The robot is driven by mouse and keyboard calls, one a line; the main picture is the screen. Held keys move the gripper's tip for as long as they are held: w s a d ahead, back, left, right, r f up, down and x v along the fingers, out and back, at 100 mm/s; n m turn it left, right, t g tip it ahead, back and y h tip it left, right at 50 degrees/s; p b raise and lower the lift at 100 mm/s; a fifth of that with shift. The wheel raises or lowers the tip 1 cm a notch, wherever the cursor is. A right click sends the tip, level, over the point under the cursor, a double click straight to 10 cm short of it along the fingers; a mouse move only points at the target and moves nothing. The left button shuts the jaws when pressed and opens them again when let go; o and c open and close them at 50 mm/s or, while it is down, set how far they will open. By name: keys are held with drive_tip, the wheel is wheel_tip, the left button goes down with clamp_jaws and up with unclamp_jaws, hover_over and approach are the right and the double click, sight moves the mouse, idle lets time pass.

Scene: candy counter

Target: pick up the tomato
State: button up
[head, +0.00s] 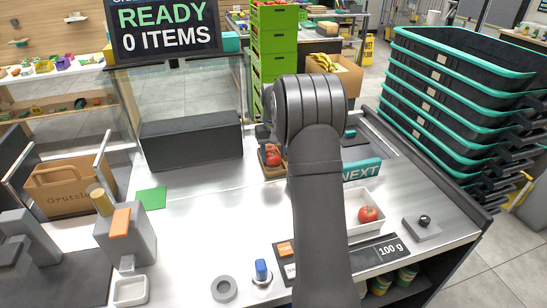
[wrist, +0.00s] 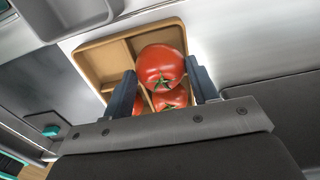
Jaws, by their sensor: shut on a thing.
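A wooden tray (head: 275,171) with compartments stands on the counter, partly hidden behind my arm in the head view. Red tomatoes (head: 273,158) show at it. In the wrist view the tray (wrist: 95,58) lies beyond my gripper (wrist: 160,70). The fingers are shut on a ripe tomato (wrist: 160,64) with a green stem. A second tomato (wrist: 172,98) and part of a third (wrist: 138,105) show below it in the picture. I cannot tell whether the held tomato is clear of the tray. The gripper is hidden in the head view.
Another tomato (head: 368,214) sits in a white tray (head: 352,226) at right. A teal NEXT bar (head: 361,170) lies behind it. Stacked black baskets (head: 455,100) stand at far right. A dark block (head: 191,141) stands at back left. The counter's left middle is mostly clear.

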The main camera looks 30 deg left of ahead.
sight(276, 154)
drive_tip(key=r, duration=0.1)
drive_tip(key=d+r, duration=0.1)
drive_tip(key=r, duration=0.1)
drive_tip(key=shift+w, duration=0.1)
drive_tip(key=d+r, duration=0.7)
drive_tip(key=d, duration=0.5)
drive_tip(key=s+d+r, duration=0.3)
drive_tip(key=s+d, duration=0.7)
drive_tip(key=d, duration=0.2)
drive_tip(key=shift+d+r, duration=0.25)
drive_tip(key=shift+d, duration=0.05)
drive_tip(key=shift+f, duration=0.1)
drive_tip(key=shift+f, duration=1.9)
drive_tip(key=shift+f, duration=1.8)
